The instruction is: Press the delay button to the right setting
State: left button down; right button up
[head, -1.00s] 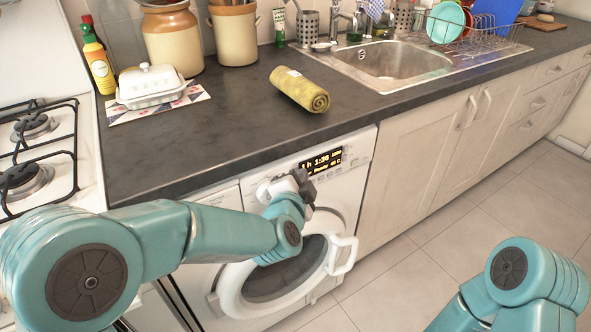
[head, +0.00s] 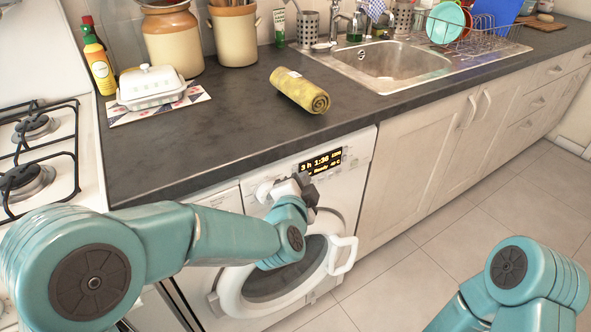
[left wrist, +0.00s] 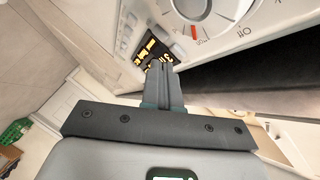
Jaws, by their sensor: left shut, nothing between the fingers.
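The white washer (head: 338,205) stands under the counter. Its dark display (head: 321,162) shows yellow text that reads like "3 h 1:36", with a smaller line below. My left gripper (head: 308,192) is in front of the control panel, just below the display. In the left wrist view the left gripper (left wrist: 163,72) is shut and empty, its tips over the lower part of the display (left wrist: 152,48). The round dial (left wrist: 203,14) shows beside it. I cannot make out the delay button or whether the fingertips touch the panel. My right gripper is out of view.
The washer's round door (head: 345,256) stands ajar below the panel. The dark counter edge overhangs the panel. A rolled yellow towel (head: 300,91) lies on the counter above. Cabinets (head: 418,168) line the right, with clear floor (head: 470,240) before them.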

pick_arm(q)
jog(key=shift+s, duration=0.1)
jog(key=shift+s+d+p, duration=0.25)
jog(key=shift+s+d, duration=0.5)
jog(key=shift+s, duration=0.25)
jog(key=shift+s+d+p, duration=0.2)
jog(key=shift+s+d, duration=0.55)
jog(key=shift+s, duration=0.25)
dwell(2.2)
